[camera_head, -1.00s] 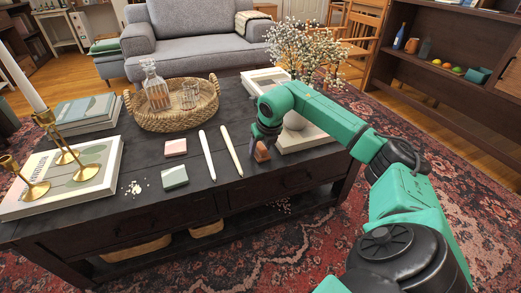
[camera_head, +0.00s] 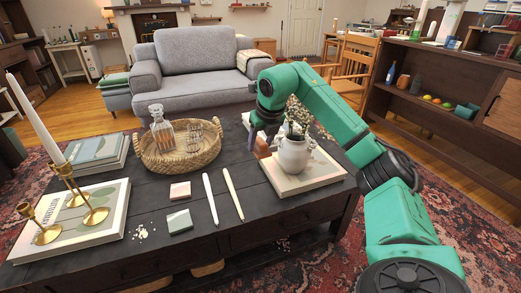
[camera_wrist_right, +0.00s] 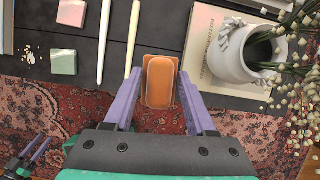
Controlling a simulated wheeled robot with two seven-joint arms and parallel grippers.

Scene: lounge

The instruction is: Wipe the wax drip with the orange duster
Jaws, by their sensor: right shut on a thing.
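The orange duster (camera_head: 262,146) is a block with rounded corners. My right gripper (camera_wrist_right: 160,100) is shut on it; in the right wrist view the duster (camera_wrist_right: 160,82) sits between the two purple fingers. It is held up beside the white vase, above the right part of the dark table. White crumb-like specks (camera_head: 142,231) lie on the table left of the green block, apart from the duster; they also show in the right wrist view (camera_wrist_right: 30,54). I cannot tell whether they are the wax drip. My left gripper (camera_wrist_right: 35,150) shows small at lower left, its fingers apart.
On the dark table (camera_head: 255,236) lie a pink block (camera_head: 180,191), a green block (camera_head: 179,222) and two pale tapers (camera_head: 210,198). A basket (camera_head: 181,160) holds a decanter. Brass candlesticks (camera_head: 97,213) stand at left. A flower-filled vase (camera_head: 293,156) stands close to my right gripper.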

